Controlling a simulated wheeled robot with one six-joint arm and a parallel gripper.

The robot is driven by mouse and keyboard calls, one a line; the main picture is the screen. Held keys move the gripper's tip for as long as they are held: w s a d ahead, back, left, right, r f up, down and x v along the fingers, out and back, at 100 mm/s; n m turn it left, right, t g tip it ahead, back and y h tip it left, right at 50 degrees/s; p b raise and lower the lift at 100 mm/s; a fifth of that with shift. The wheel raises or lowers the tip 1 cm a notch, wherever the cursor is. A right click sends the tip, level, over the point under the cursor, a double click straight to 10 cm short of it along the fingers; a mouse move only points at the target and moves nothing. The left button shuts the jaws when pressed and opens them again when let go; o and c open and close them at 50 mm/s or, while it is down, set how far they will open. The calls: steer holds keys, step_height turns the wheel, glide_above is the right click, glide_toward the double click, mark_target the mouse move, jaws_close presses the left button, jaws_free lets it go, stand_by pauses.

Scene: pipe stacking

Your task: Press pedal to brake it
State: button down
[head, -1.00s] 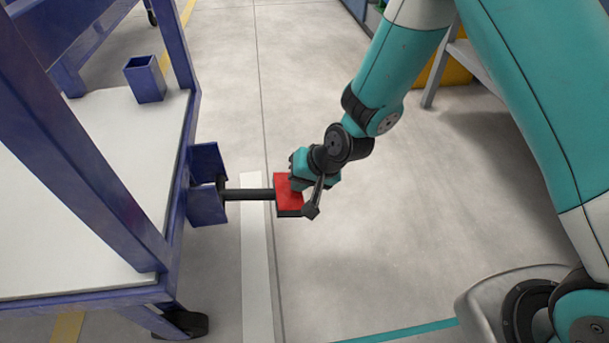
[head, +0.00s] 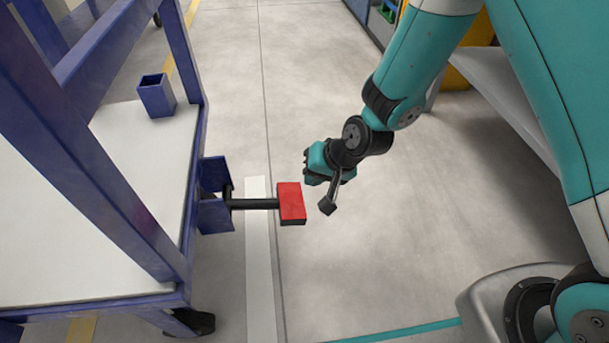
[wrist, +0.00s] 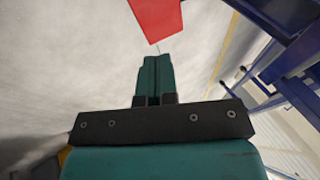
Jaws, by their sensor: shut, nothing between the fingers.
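The red pedal (head: 291,202) sits on the end of a black bar (head: 255,204) that sticks out from the blue frame of the cart on the left. Part of the red pedal also shows at the top of the wrist view (wrist: 156,17). My gripper (head: 308,168) is to the right of and a little behind the pedal in the head view, apart from it. In the wrist view my gripper's teal fingers (wrist: 155,78) are together with nothing between them, and a strip of floor shows between them and the pedal.
The blue cart (head: 150,235) with a white shelf (head: 90,200) fills the left side. A small blue box (head: 156,96) stands on the shelf. A dark caster (head: 190,322) is under its near corner. The floor right of the pedal is clear.

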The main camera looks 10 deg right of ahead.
steer(key=p+v, duration=0.2)
steer(key=v, duration=0.5)
steer(key=shift+d+f, duration=0.15)
steer(key=shift+d, duration=0.05)
steer(key=s+d+r+n+g+p, duration=0.1)
steer(key=s+r+n+p, duration=0.15)
steer(key=s+r, duration=0.5)
steer(key=s+d+r+n+g+h+p, duration=0.1)
steer(key=s+r+n, duration=0.3)
steer(key=r, duration=0.7)
steer(key=s+d+r+n+g+p, duration=0.1)
steer(key=s+r+n+p, duration=0.1)
steer(key=s+r, duration=0.65)
step_height(320, 180, up, 39)
steer(key=w+p, duration=0.1)
steer(key=p, duration=3.6)
